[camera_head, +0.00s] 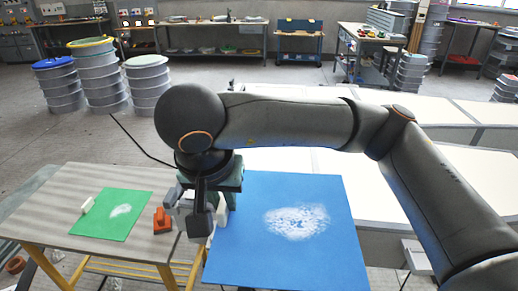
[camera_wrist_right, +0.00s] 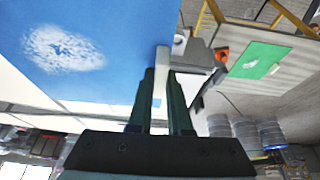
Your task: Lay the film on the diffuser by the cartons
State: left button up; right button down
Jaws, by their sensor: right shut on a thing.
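A large blue sheet (camera_head: 300,240) with a white speckled patch spreads out at the front centre. I cannot tell whether it is the film. It also fills the upper left of the right wrist view (camera_wrist_right: 90,85). My right gripper (camera_head: 205,215) is at the blue sheet's left edge. In the right wrist view my right gripper (camera_wrist_right: 161,80) is shut on a white bar (camera_wrist_right: 162,62) at that edge. A smaller green sheet (camera_head: 110,222) with a white patch lies on the table to the left. No cartons can be made out. My left gripper is out of view.
The grey table (camera_head: 60,200) holds an orange object (camera_head: 162,220) and a white block (camera_head: 88,205) at the green sheet's edge. Large white panels (camera_head: 330,165) lie behind the blue sheet. Stacked round drums (camera_head: 100,80) stand at the back left.

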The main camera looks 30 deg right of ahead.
aim_at(273, 163)
jog(key=i, duration=0.95)
